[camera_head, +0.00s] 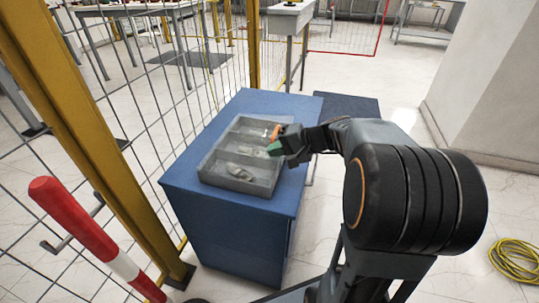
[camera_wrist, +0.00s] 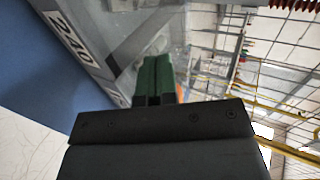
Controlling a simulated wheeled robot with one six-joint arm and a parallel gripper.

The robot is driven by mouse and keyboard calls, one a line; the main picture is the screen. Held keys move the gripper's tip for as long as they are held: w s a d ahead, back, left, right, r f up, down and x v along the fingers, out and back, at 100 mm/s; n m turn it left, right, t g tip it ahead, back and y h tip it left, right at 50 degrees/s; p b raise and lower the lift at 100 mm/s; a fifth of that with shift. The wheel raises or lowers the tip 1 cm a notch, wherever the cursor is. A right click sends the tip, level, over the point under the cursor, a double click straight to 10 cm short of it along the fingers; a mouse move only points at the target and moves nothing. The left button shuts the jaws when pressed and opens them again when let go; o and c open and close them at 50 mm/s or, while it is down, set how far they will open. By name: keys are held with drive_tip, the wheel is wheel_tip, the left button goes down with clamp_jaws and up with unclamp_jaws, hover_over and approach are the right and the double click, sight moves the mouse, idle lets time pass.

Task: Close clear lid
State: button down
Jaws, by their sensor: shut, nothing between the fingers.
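A grey box (camera_head: 205,178) with several compartments sits on top of a blue cabinet. Pale parts lie in its compartments, and an orange item (camera_head: 276,132) shows near its right side. The clear lid is hard to make out; I cannot tell its angle from the head view. In the wrist view a hazy, see-through surface (camera_wrist: 122,22) shows just beyond my fingers, probably the lid. My gripper (camera_head: 274,149) is at the box's right edge, its green fingers together and empty. The fingers also show in the wrist view (camera_wrist: 154,75); whether they touch the box or lid is unclear.
The blue cabinet (camera_head: 225,222) has a bare strip of top around the box. A yellow-framed mesh fence (camera_head: 110,130) runs close on the left, with a red and white post (camera_head: 85,225). A white pillar (camera_head: 490,90) stands at right. Yellow cable (camera_head: 515,258) lies on the floor.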

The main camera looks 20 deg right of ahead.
sight(277, 160)
drive_tip(key=shift+s+d+f+b, duration=0.1)
drive_tip(key=shift+f+b, duration=0.65)
drive_tip(key=shift+f, duration=0.1)
drive_tip(key=shift+s+d+f+b, duration=0.1)
drive_tip(key=shift+f+b, duration=0.65)
drive_tip(key=shift+f, duration=0.1)
drive_tip(key=shift+s+f, duration=0.1)
drive_tip(key=shift+f, duration=0.1)
drive_tip(key=shift+d, duration=0.1)
